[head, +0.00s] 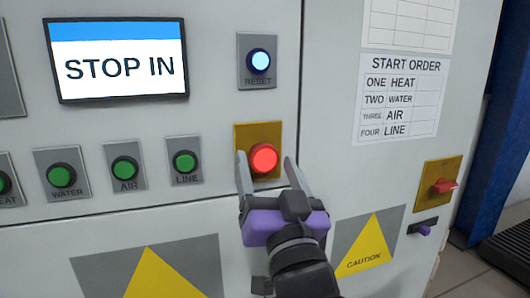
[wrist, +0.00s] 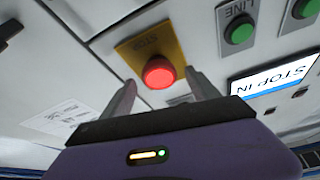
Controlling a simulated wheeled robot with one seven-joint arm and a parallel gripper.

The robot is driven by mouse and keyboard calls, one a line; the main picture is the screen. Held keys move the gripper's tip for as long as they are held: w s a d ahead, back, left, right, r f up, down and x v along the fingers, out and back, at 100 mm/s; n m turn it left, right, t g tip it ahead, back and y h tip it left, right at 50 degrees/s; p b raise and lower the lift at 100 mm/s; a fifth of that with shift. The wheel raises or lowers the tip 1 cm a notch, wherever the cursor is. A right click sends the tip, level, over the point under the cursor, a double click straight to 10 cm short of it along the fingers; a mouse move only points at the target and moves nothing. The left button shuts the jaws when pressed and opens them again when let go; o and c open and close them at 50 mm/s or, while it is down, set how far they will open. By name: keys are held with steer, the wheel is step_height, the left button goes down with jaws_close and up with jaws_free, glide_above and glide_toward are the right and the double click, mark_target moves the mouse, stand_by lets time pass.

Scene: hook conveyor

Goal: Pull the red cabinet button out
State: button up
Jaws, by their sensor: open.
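The red cabinet button (head: 263,158) is lit and sits on a yellow plate (head: 244,132) on the grey cabinet front. The screen (head: 118,85) above it to the left reads "STOP IN". My gripper (head: 266,162) is open, with one finger to each side of the button in the head view. In the wrist view the red button (wrist: 158,72) shows beyond and between the two fingertips (wrist: 160,78). I cannot tell whether the fingers touch it. The button's lower edge is close to the gripper body in the head view.
Green buttons (head: 185,161) labelled LINE, AIR and WATER line up to the left. A lit RESET button (head: 260,61) is above. A start order sheet (head: 402,97) hangs upper right. A blue post (head: 497,130) stands far right.

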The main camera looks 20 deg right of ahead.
steer(key=shift+x, duration=1.2)
